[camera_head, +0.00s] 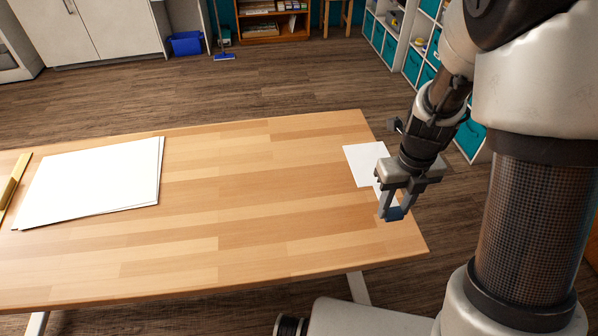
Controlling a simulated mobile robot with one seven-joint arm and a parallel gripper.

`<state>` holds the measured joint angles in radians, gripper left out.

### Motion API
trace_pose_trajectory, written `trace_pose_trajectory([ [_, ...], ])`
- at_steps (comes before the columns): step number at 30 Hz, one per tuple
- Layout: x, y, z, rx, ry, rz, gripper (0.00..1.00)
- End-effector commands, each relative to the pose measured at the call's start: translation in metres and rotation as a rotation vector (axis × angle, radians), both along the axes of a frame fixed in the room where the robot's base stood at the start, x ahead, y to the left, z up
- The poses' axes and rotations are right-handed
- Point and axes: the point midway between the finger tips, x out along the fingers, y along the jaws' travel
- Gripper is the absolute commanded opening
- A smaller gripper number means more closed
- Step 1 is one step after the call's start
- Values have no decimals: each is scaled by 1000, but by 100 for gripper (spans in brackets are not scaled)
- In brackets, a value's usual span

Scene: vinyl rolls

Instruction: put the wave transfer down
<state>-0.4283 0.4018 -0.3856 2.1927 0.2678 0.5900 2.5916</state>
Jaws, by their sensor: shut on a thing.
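My gripper (393,213) is over the right end of the wooden table (250,190), pointing down. It is shut on a small blue piece (396,214), which I take to be the wave transfer. The piece shows between and just below the fingertips, and the fingers hide part of it. I cannot tell whether it touches the table. A white sheet (364,158) lies on the table just behind my gripper, and the gripper hides part of it.
A stack of large white sheets (90,185) lies on the left of the table, with a yellowish strip (12,185) beside it at the left edge. The middle of the table is clear. The table's right edge is close to my gripper.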

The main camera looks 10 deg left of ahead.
Motion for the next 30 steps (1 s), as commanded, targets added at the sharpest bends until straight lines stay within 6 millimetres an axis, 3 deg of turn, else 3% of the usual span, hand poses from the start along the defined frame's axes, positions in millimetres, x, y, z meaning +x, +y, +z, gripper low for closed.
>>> trace_pose_trajectory([
  [5, 0, 0, -4, 0, 1, -6, 13],
  [13, -1, -1, -52, 0, 3, -5, 13],
  [20, 0, -1, -70, -1, 1, -3, 13],
  [26, -1, -1, -98, -1, 3, -3, 13],
  [30, 0, 0, -100, -1, -1, -2, 13],
])
